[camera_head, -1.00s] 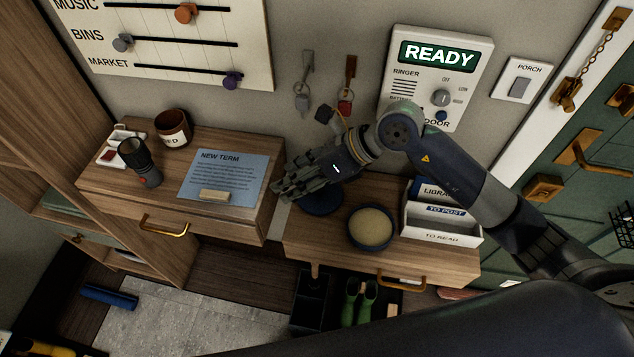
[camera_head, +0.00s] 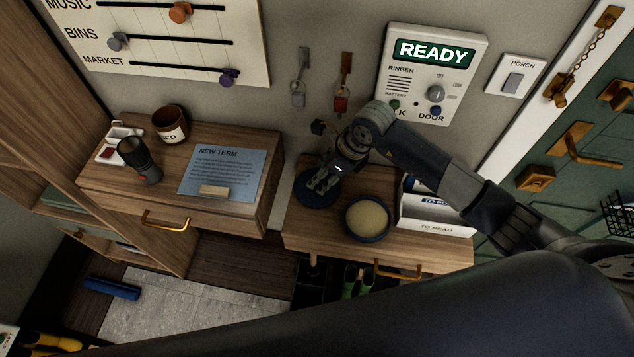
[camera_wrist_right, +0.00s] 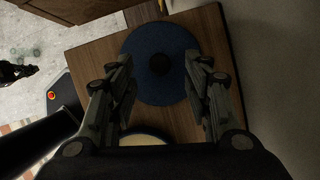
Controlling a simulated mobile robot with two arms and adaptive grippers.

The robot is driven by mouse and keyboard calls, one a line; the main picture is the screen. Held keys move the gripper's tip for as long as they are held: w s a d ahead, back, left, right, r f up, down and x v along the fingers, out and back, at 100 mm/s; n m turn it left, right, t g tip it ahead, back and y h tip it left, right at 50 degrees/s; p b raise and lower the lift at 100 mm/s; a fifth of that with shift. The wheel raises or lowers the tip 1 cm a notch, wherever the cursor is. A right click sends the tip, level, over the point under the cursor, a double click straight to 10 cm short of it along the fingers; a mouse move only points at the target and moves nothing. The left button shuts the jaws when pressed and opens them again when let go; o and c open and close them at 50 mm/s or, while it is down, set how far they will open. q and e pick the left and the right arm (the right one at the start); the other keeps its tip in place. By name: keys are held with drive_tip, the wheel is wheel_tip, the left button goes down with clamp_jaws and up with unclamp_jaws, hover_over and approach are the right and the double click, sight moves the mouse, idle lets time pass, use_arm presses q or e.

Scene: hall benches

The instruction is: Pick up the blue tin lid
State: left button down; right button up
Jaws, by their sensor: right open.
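The blue tin lid (camera_head: 316,196) is a dark blue disc lying on the right wooden drawer top. In the right wrist view the lid (camera_wrist_right: 160,62) shows a dark round knob at its centre. My right gripper (camera_head: 322,186) is above the lid in the head view, its fingers pointing down. In the wrist view the right gripper (camera_wrist_right: 160,82) is open, with its fingers apart on either side of the lid's near part. Contact with the lid cannot be told. An open round tin (camera_head: 367,218) with pale contents stands beside the lid. My left gripper is not in view.
A white letter box (camera_head: 436,218) stands right of the tin. A left wooden drawer unit holds a notice (camera_head: 222,174), a torch (camera_head: 139,160) and a brown pot (camera_head: 170,125). Keys (camera_head: 342,98) hang on the wall behind my right gripper. A gap separates the two drawer units.

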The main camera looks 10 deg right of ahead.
sight(310, 197)
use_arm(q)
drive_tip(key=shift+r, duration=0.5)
use_arm(e)
drive_tip(key=shift+x, duration=1.4)
drive_tip(key=c, duration=1)
drive_tip(key=shift+o, duration=0.2)
drive_tip(key=shift+r, duration=0.1)
